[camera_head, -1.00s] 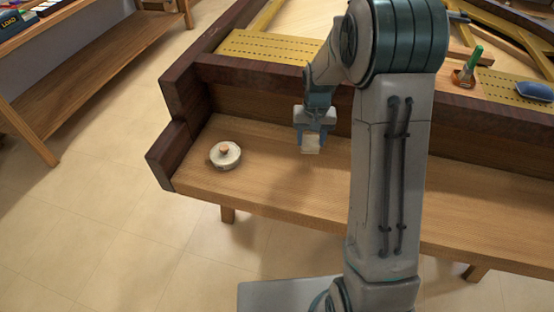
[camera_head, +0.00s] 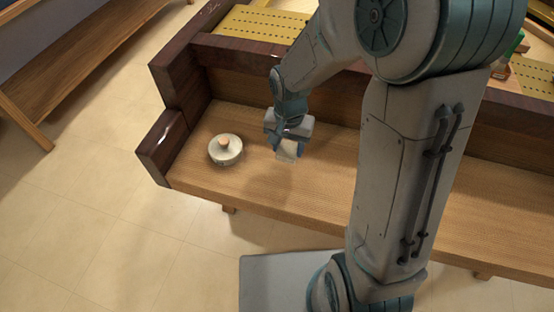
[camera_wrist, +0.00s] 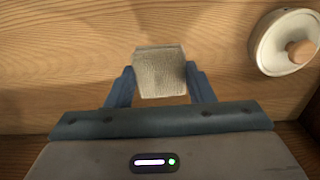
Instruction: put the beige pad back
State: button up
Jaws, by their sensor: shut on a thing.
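The beige pad (camera_wrist: 161,73) is a small textured block between the two blue fingers of my gripper (camera_wrist: 160,85) in the wrist view. In the head view the pad (camera_head: 287,151) hangs tilted below my gripper (camera_head: 287,140), which is shut on it. The pad is above the wooden key shelf (camera_head: 330,190); I cannot tell the exact gap.
A dark wooden end block (camera_head: 165,145) bounds the shelf on the left, and a dark rail (camera_head: 235,48) runs behind it. A perforated yellow panel (camera_head: 262,25) lies past the rail. The shelf front is clear. A wooden bench (camera_head: 90,60) stands at the upper left.

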aim_at(277, 152)
jog(key=a+f, duration=0.1)
jog(key=a, duration=0.1)
jog(key=shift+s+a+f, duration=0.2)
jog(key=shift+a+f, duration=0.1)
jog(key=shift+f, duration=0.1)
jog(key=shift+f+b, duration=0.3)
jog(key=shift+f, duration=1.55)
jog(key=shift+f, duration=0.2)
jog(key=o, duration=1)
jog(key=shift+o, duration=0.2)
